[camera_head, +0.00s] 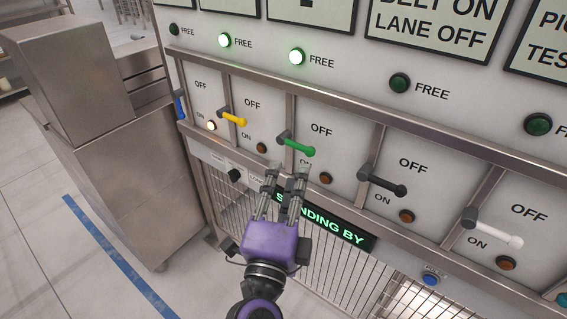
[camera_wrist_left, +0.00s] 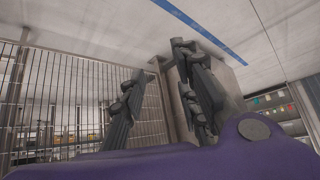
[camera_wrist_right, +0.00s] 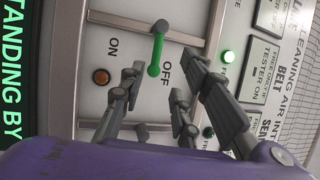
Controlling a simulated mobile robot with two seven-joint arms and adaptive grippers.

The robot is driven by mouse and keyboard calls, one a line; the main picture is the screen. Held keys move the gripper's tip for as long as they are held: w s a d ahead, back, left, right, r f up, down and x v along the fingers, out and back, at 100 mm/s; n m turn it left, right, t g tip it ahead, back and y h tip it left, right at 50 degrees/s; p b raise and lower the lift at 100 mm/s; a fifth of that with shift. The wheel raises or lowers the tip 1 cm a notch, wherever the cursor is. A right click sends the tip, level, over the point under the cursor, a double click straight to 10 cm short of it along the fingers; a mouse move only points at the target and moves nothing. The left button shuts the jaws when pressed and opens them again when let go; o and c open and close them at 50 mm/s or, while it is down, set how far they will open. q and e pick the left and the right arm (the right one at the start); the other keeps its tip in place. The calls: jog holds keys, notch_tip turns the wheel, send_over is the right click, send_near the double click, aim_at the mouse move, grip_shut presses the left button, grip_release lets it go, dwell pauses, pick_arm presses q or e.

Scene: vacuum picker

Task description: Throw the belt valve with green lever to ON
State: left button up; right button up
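The green lever (camera_head: 298,145) sits on the panel between its OFF and ON labels and points to the right, like the yellow, black and white levers. Its ON lamp (camera_head: 325,178) is dull amber. The green lever also shows in the right wrist view (camera_wrist_right: 156,55). My right gripper (camera_head: 287,172) is just below the lever in the head view, with its fingers apart and nothing between them. In the right wrist view the lever lies beyond the fingertips; I see no contact. My left gripper (camera_wrist_left: 155,75) shows only in its wrist view, open and empty, away from the panel.
The yellow lever (camera_head: 233,118) is left of the green one and the black lever (camera_head: 383,184) right of it. A blue lever (camera_head: 179,105) hangs down at far left beside a lit lamp (camera_head: 211,125). A display (camera_head: 322,222) reads "STANDING BY". A metal cabinet (camera_head: 130,165) stands left.

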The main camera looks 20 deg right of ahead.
aim_at(300, 150)
jog(key=x, duration=0.3)
jog(key=p+x, duration=0.1)
jog(key=x, duration=0.3)
jog(key=shift+d+f, duration=0.1)
jog(key=shift+d, duration=0.25)
jog(key=shift+w+d, duration=0.3)
jog(key=shift+w, duration=0.25)
grip_shut()
